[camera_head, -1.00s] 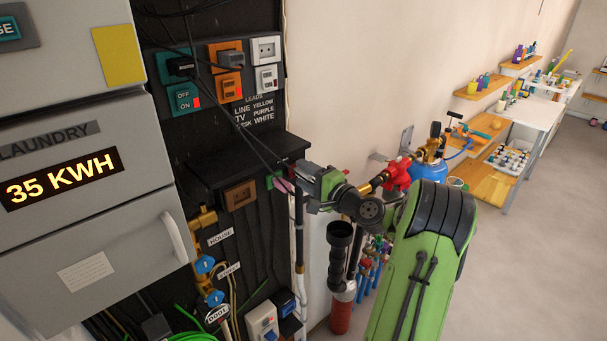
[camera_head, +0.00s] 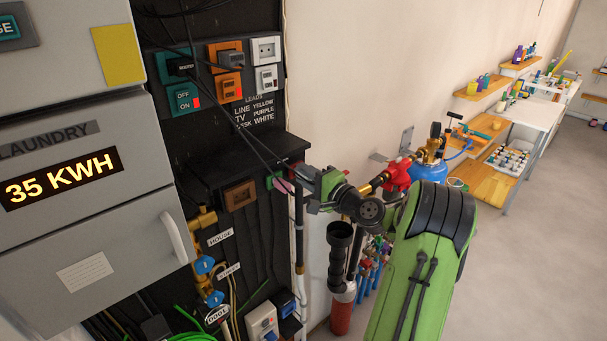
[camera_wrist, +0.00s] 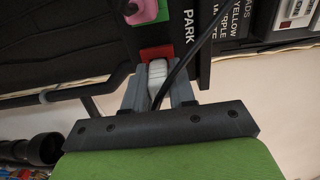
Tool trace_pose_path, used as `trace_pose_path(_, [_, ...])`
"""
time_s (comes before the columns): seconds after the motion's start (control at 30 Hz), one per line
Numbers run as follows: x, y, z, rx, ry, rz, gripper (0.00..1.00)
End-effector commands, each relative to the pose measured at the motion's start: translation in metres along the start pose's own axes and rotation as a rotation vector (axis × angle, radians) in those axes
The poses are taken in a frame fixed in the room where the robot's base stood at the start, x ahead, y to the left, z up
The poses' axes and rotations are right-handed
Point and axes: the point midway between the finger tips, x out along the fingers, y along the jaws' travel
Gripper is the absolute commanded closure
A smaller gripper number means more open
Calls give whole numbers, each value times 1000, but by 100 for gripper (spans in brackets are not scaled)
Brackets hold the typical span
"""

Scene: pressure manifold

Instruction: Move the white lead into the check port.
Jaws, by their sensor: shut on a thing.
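My gripper (camera_wrist: 158,92) is shut on the white lead's plug (camera_wrist: 157,78), which sits between the two grey fingers. The plug's far end meets a red port (camera_wrist: 157,53) beside the word PARK; I cannot tell how far in it is. A dark cable runs past the right finger. In the head view my gripper (camera_head: 298,180) is at the right end of the black ledge, and the plug is hidden there. No port that I can read as the check port shows; a brown socket (camera_head: 240,195) is under the ledge to the left.
A pink plug (camera_wrist: 145,10) sits in a green port close to the red one. Dark cables hang from the upper sockets (camera_head: 230,58) across the ledge (camera_head: 246,160). The grey cabinet (camera_head: 85,190) stands left. A red valve (camera_head: 396,176) and blue tank (camera_head: 428,168) are behind my arm.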

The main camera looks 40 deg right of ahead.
Motion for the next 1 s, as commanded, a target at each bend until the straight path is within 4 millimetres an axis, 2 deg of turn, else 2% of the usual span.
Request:
trace_pose_path(0.27, [-1,1,0,2,-1,2,100])
trace_pose_path(1.0, [-31,2,0,2,0,2,100])
